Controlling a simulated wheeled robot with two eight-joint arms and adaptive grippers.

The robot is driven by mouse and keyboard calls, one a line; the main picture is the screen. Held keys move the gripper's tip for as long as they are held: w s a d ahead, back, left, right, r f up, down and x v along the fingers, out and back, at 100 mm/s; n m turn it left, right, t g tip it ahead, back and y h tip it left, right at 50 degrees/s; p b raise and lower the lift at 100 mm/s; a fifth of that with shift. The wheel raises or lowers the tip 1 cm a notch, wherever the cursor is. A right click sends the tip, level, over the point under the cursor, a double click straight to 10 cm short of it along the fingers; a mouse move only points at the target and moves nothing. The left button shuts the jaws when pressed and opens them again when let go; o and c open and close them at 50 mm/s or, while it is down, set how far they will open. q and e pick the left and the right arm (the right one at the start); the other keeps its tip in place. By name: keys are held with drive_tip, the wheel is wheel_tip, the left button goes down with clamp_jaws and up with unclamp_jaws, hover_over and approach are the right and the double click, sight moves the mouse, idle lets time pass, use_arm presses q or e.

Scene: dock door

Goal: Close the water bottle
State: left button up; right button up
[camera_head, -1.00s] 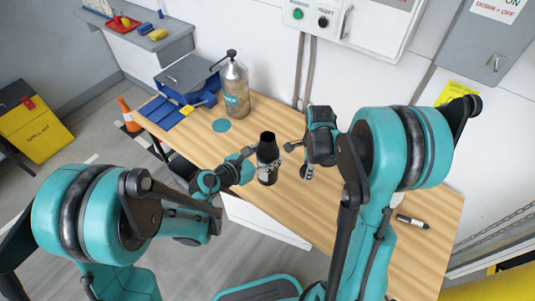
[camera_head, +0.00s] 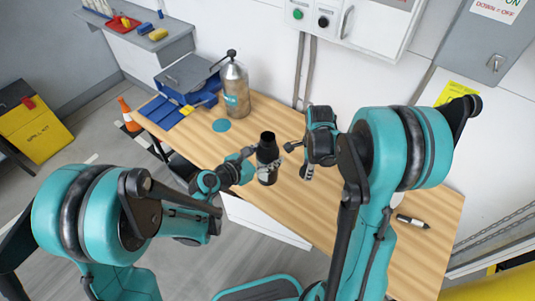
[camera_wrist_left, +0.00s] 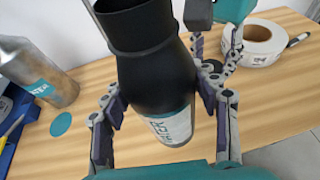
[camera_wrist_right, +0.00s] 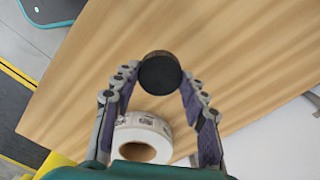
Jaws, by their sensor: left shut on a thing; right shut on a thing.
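The black water bottle (camera_head: 268,158) stands upright near the front edge of the wooden table. My left gripper (camera_wrist_left: 160,103) is shut around its body, just above a grey and teal label; the bottle's top is cut off in the left wrist view. In the head view its top is dark, and no cap shows on it. My right gripper (camera_wrist_right: 160,85) is shut on a round black cap (camera_wrist_right: 160,74), held between its fingertips. In the head view my right gripper (camera_head: 291,147) is just right of the bottle's top, apart from it.
A white tape roll (camera_wrist_right: 122,138) lies on the table below my right gripper. The table's right part is mostly clear.

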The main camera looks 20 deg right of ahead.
use_arm(q)
drive_tip(key=o, duration=0.8)
drive_tip(key=c, duration=1)
drive_tip(key=shift+c, duration=0.2)
